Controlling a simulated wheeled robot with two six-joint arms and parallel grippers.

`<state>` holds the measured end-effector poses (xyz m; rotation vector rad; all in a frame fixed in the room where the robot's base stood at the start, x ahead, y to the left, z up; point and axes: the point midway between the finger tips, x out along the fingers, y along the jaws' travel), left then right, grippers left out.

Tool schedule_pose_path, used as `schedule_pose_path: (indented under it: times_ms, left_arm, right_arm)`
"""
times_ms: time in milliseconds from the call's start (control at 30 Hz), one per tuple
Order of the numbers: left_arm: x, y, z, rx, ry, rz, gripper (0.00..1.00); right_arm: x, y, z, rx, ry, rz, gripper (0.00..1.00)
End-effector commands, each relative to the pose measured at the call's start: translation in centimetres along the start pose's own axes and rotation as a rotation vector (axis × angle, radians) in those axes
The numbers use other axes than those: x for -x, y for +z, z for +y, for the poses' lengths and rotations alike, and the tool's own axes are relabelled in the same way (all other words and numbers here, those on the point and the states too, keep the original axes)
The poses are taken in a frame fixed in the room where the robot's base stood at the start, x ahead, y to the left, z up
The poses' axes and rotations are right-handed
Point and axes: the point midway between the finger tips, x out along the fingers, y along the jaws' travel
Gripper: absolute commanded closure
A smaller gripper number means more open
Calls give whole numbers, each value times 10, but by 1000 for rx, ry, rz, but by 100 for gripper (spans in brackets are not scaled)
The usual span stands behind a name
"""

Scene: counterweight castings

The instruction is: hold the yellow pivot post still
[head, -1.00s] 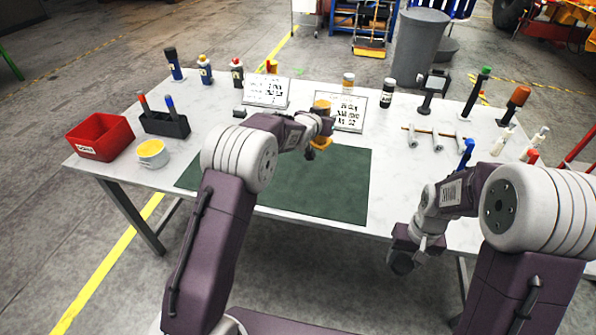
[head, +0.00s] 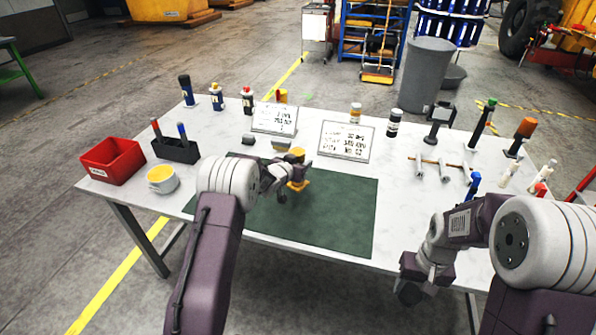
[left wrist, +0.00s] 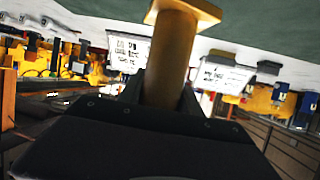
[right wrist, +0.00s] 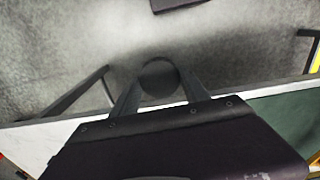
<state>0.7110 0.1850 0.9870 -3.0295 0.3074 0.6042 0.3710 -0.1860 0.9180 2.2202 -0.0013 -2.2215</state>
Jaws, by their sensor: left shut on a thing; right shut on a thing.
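The yellow pivot post (head: 298,172) is upright over the green mat (head: 340,215), its flanged foot at or very near the mat; contact is unclear. My left gripper (head: 288,174) is shut on it. In the left wrist view, the post (left wrist: 171,55) stands between the fingers, with its square flange towards the mat. My right gripper (head: 412,280) is low, by the table's front edge. In the right wrist view, its fingers are shut on a dark round thing (right wrist: 159,78), whose kind I cannot tell.
Two printed cards (head: 346,141) and small grey blocks (head: 281,143) stand behind the mat. A red bin (head: 112,161), a yellow-topped cup (head: 162,179) and a dark holder (head: 175,150) are at left. Bottles and tools line the back and right. The mat's right part is clear.

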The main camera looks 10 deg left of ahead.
Motion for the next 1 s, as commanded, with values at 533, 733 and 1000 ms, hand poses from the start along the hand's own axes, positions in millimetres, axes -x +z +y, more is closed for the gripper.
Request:
schedule_pose_path:
  times_ms: [533, 733, 1000]
  left_arm:
    - [-6, 20, -9, 0, 1, 1, 100]
    - [-15, 41, -9, 0, 1, 3, 100]
    - [-16, 41, -9, -1, 0, 5, 100]
  right_arm:
    - [2, 0, 0, 0, 0, 0, 84]
    - [3, 0, 0, 0, 0, 0, 84]
    - [3, 0, 0, 0, 0, 0, 84]
